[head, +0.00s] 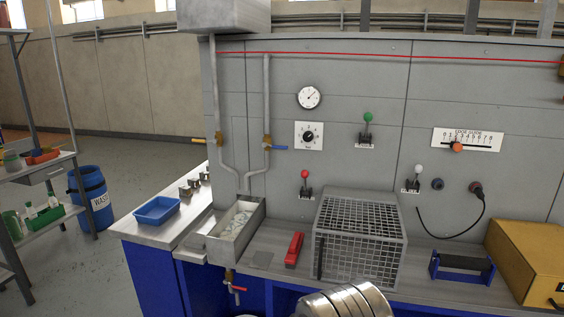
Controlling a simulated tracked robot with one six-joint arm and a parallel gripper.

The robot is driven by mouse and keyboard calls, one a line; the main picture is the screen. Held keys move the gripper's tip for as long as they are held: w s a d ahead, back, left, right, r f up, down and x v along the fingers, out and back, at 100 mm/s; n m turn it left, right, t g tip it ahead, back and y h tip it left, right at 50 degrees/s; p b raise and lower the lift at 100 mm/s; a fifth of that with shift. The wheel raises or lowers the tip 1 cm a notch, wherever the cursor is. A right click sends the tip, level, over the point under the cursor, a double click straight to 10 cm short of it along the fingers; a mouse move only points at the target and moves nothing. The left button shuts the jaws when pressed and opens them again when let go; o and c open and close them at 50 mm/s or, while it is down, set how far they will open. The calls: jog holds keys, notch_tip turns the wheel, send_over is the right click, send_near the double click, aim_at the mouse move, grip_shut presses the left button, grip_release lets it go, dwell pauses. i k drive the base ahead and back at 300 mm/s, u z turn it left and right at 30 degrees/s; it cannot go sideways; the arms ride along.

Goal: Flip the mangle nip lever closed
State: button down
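Three small levers with ball knobs stand on white plates on the grey panel in the head view: a red-knobbed lever (305,184), a green-knobbed lever (367,129) and a white-knobbed lever (416,179). All three knobs point up. The labels on their plates are too small to read, so I cannot tell which one is the mangle nip lever.
A wire cage (360,240) stands on the bench below the levers, with a red tool (294,249) and a metal trough (236,228) to its left.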

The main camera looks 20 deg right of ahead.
aim_at(304, 174)
jog(key=z, duration=0.15)
jog(key=i, duration=1.15)
jog(key=z, duration=0.65)
